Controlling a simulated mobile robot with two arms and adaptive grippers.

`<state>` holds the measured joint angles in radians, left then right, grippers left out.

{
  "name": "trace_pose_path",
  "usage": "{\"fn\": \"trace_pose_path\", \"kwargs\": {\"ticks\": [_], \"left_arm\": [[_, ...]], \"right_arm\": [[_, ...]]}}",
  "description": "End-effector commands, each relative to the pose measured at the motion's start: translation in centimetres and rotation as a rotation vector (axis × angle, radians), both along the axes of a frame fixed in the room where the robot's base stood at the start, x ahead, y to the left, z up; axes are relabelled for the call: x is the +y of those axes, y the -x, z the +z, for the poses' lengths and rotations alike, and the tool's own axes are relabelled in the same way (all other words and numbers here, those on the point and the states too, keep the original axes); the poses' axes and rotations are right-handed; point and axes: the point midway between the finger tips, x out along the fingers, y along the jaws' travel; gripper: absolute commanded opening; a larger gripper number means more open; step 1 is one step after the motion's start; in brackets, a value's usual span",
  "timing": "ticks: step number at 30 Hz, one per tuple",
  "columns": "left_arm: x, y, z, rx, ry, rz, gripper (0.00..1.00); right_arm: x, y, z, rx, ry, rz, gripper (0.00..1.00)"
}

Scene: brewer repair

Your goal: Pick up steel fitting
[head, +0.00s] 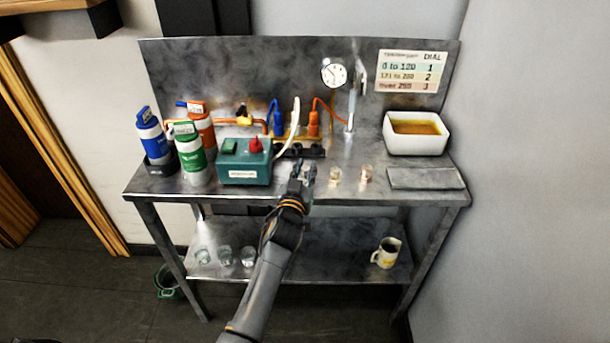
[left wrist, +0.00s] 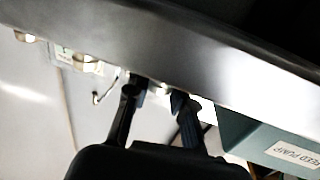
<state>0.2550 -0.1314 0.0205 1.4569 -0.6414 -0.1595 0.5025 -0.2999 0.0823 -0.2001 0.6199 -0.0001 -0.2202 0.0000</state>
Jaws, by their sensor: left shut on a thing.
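My left gripper (head: 303,171) reaches over the front edge of the steel bench, just right of the green feed pump box (head: 243,174). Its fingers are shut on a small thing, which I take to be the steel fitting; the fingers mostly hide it. In the left wrist view the two fingertips (left wrist: 160,93) stand a little apart, with a small bright patch between them. Two small pale and copper-toned pieces stand on the bench right of the gripper, the nearer one (head: 335,175) and the farther one (head: 366,174). My right gripper is not in view.
Behind the gripper is a dark block (head: 300,151) with hoses. A white tub (head: 414,134) of amber liquid and a grey mat (head: 425,178) are at right. Blue, green and orange bottles (head: 191,155) stand at left. Glasses (head: 225,256) and a mug (head: 386,252) are on the lower shelf.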

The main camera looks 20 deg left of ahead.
Motion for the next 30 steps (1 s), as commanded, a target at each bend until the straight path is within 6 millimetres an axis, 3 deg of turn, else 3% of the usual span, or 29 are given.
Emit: {"fn": "trace_pose_path", "kwargs": {"ticks": [10, 17, 26, 30], "left_arm": [[0.0, 0.0, 0.5, -0.003, -0.001, 0.0, 0.0], [0.0, 0.0, 3.3, -0.006, -0.002, 0.0, 0.0], [-0.9, 5.3, 9.5, -0.005, 0.002, -0.001, 0.0], [-1.5, 8.6, 10.6, -0.002, 0.003, 0.0, 0.0]], "right_arm": [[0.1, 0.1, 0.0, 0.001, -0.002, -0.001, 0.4], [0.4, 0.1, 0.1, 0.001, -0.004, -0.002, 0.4], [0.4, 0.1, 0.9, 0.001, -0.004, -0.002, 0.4], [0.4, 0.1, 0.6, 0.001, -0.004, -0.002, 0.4]]}}
